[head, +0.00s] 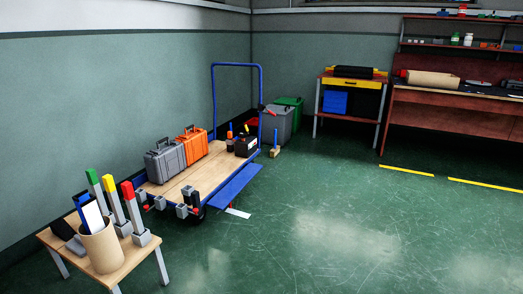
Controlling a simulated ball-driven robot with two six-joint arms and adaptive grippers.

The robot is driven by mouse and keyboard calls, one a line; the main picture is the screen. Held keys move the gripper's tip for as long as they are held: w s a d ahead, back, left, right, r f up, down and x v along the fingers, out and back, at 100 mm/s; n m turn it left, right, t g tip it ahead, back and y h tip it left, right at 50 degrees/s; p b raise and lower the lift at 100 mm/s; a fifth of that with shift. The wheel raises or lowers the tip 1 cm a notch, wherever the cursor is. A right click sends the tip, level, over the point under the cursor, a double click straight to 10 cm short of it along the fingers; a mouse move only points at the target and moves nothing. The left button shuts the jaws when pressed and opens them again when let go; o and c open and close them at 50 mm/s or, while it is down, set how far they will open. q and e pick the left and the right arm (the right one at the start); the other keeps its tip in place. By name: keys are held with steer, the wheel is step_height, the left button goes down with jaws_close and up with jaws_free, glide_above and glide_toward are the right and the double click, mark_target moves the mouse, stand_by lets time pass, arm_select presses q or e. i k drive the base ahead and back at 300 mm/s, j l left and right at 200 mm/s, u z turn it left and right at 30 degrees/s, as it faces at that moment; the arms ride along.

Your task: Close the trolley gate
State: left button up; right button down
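The trolley (170,188) stands left of the middle of the head view. It has a light wooden deck and a tall blue push handle (236,65) at its far end. A flat blue panel (235,186), which looks like the gate, lies along the trolley's right side. It sticks outward, low beside the deck, and does not stand upright. Small grey blocks with red parts (182,210) sit at the deck's near edge. A grey case (165,163), an orange case (193,145) and a black box (246,146) stand on the deck. Neither of my grippers is in view.
A small wooden table (135,255) at the near left holds a tan bin (102,248) and coloured upright posts. Grey (276,125) and green bins stand behind the trolley. A workbench (455,110) is at the back right. The green floor right of the trolley is clear.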

mark_target(223, 198)
steer(key=i+u, duration=0.1)
steer(key=i, duration=0.5)
steer(key=i+l+u, duration=0.1)
steer(key=i, duration=0.5)
steer(key=i+l+u, duration=0.15)
steer(key=i, duration=0.4)
